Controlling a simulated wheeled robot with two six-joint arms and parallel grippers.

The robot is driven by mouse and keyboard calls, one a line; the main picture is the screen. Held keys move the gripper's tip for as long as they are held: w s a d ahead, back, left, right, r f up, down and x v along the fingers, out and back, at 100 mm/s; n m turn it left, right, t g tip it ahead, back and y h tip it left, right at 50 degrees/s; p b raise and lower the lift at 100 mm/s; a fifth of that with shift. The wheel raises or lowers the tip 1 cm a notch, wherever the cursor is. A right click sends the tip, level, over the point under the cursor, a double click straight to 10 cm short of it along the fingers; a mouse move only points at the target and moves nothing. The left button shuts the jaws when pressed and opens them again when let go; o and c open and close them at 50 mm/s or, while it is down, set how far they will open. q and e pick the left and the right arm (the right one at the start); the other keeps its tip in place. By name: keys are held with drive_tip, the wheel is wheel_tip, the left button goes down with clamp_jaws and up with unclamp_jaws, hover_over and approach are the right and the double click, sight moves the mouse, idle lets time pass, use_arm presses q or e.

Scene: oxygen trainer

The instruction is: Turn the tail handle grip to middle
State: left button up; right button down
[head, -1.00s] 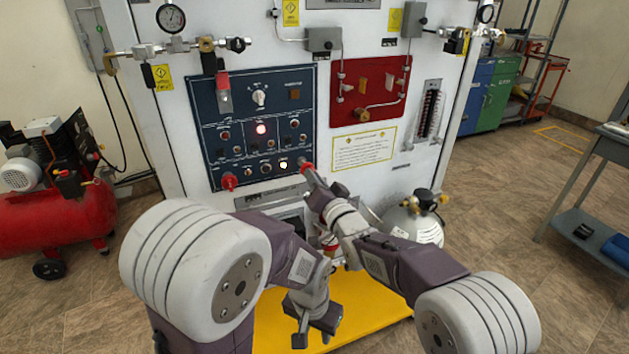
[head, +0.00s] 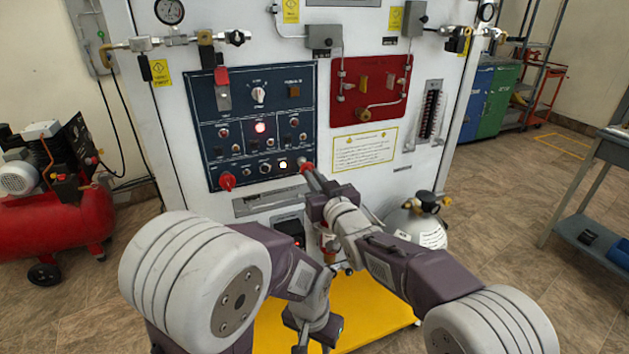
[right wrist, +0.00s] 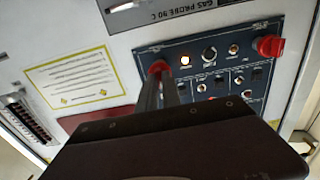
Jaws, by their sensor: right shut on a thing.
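Two red knobs sit along the bottom of the dark blue control panel (head: 246,125); I cannot tell from any label which is the tail handle grip. My right gripper (head: 309,172) is shut on the right red knob (head: 306,166), at the panel's lower right corner. In the right wrist view the long fingers (right wrist: 160,82) meet this knob (right wrist: 158,67), partly covering it. The left red knob (head: 228,181) is untouched and also shows in the right wrist view (right wrist: 269,47). My left gripper (head: 317,337) hangs low over the yellow base, its fingers apart and empty.
A white cabinet carries the panel, a red plate (head: 370,90) and a label sheet (head: 364,149). A gas cylinder (head: 420,224) stands right of my right arm. A red compressor (head: 50,240) stands left and a grey table (head: 590,215) right. The yellow base (head: 375,310) is below.

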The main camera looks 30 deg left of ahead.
drive_tip(key=shift+f, duration=0.2)
idle(0.3)
drive_tip(key=c, duration=1.6)
unclamp_jaws()
drive_tip(key=shift+c, duration=0.2)
drive_tip(key=shift+o, duration=0.6)
drive_tip(key=shift+w+a, duration=0.1)
drive_tip(key=shift+r, duration=0.1)
drive_tip(key=v, duration=0.9)
